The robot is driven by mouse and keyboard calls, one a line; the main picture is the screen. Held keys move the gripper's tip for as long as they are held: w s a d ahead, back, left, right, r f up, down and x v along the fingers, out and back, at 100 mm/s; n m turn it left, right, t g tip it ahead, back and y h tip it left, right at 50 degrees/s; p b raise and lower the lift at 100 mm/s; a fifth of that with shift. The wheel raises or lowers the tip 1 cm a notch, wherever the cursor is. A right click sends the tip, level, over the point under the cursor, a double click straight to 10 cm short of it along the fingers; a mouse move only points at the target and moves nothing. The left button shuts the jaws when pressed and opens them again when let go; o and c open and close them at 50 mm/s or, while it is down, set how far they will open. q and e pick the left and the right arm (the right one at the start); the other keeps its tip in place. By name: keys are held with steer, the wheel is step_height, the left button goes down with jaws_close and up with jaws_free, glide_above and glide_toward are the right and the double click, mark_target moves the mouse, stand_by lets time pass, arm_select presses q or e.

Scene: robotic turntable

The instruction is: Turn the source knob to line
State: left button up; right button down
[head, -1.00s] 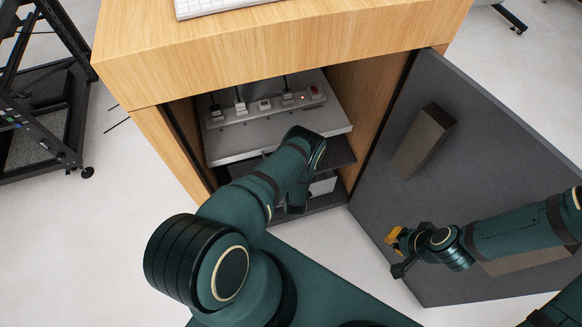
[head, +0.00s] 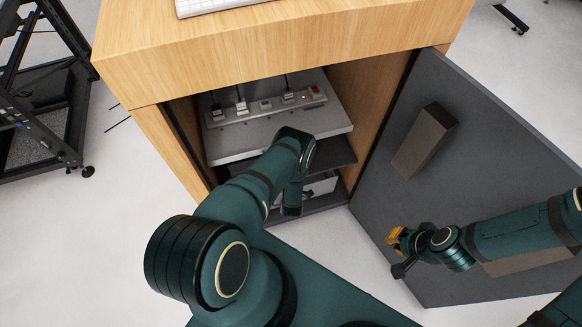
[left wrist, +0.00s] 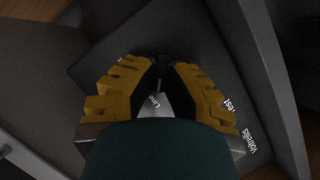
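In the left wrist view, my left gripper (left wrist: 160,72) has its two yellow ribbed fingers apart. Between them show a small dark part and a pale panel (left wrist: 152,104) with the word "Line". More lettering, including "Test", shows beside the right finger. The source knob cannot be made out clearly, and I cannot tell whether a finger touches it. In the head view, my left arm reaches into the lower cabinet, and its gripper is hidden behind the wrist. My right gripper (head: 398,254) is open and empty in front of the cabinet door (head: 480,150).
The wooden cabinet (head: 280,50) stands open. A grey shelf (head: 240,148) inside holds a power strip (head: 262,108) with several plugs, above my left wrist. A box-shaped holder (head: 423,140) is fixed to the door. A black rack (head: 45,100) stands at left.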

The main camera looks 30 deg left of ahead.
arm_select(q)
steer(key=o, duration=0.4)
steer(key=shift+o, duration=0.2)
steer(key=shift+r, duration=0.1)
step_height(320, 180, up, 10)
stand_by(0.4)
